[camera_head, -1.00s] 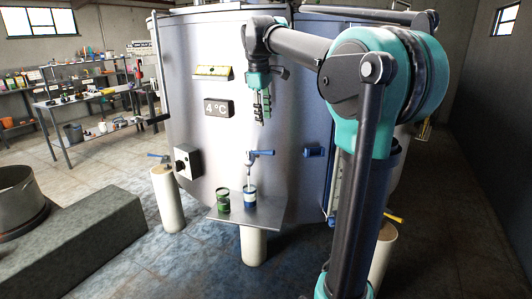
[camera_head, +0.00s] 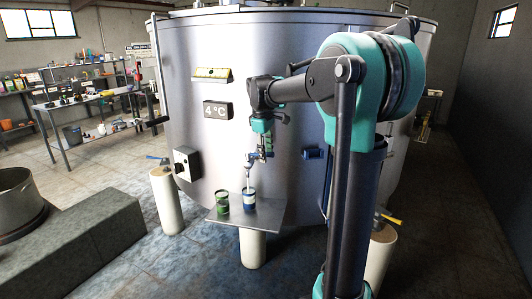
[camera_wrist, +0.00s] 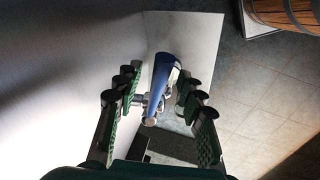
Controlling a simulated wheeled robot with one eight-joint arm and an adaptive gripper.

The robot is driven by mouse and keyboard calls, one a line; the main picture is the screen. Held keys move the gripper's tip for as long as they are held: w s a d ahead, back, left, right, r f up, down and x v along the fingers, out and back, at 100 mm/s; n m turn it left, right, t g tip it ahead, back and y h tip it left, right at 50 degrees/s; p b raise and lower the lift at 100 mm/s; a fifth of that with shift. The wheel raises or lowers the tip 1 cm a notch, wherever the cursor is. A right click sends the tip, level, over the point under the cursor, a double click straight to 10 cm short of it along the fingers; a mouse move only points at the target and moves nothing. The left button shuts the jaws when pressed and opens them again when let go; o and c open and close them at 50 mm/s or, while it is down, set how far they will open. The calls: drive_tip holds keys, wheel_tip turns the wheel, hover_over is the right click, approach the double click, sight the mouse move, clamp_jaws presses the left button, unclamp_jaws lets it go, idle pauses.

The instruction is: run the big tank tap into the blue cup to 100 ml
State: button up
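The big tank (camera_head: 290,60) has a tap with a blue lever (camera_wrist: 163,75) and a metal spout (camera_head: 249,170) low on its front. The blue cup (camera_head: 249,204) stands upright on the small shelf (camera_head: 268,212), under the spout. A thin pale line joins spout and cup, seemingly a stream of liquid. The fill level is too small to read. My gripper (camera_head: 262,154) points down at the tap and partly hides it. In the wrist view, my gripper (camera_wrist: 160,105) is open, with its fingers apart on both sides of the blue lever.
A green cup (camera_head: 222,203) stands left of the blue cup on the shelf. Another blue fitting (camera_head: 314,153) sits right of the tap. A wooden barrel (camera_wrist: 287,12) shows in the wrist view.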

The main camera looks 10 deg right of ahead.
clamp_jaws()
drive_tip(key=shift+w, duration=0.1)
idle(0.4)
drive_tip(key=shift+w+d+n+y, duration=0.15)
drive_tip(key=shift+w+d+n, duration=0.2)
drive_tip(key=shift+n, duration=0.4)
drive_tip(key=shift+w+d+n+y, duration=0.15)
drive_tip(key=shift+w+n, duration=0.3)
drive_tip(key=shift+n, duration=0.3)
unclamp_jaws()
